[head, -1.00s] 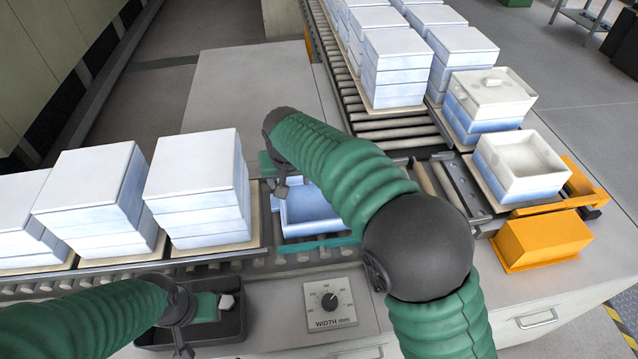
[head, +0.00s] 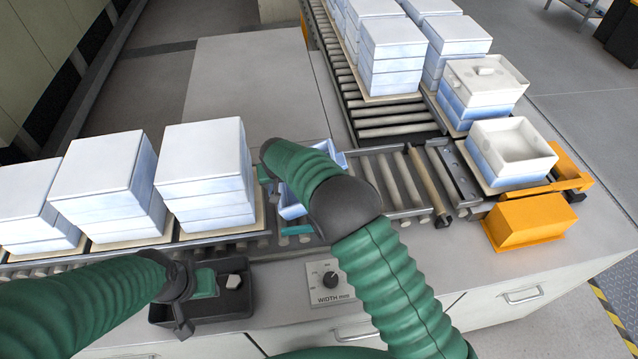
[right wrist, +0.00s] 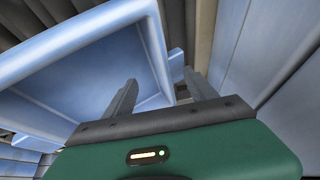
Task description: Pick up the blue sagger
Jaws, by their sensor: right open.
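The blue sagger (head: 291,211) is an open, light-blue box at the roller conveyor, right of the nearest white stack. My right arm hides most of it in the head view; its far corner shows beyond the arm. In the right wrist view the sagger (right wrist: 75,75) fills the left side, its rim slanting across the picture. My right gripper (right wrist: 160,92) is open. One finger shows against the sagger's inside and the other beyond its right wall; contact cannot be told. My left gripper (head: 190,305) is over the black tray; its finger gap is unclear.
White-and-blue sagger stacks (head: 205,165) stand close on the left, and more (head: 392,60) at the back. A stack with an open top (head: 511,143) stands at right by orange blocks (head: 529,221). The black tray (head: 240,303) and width dial (head: 331,282) are in front. Rollers (head: 395,180) right of the sagger are bare.

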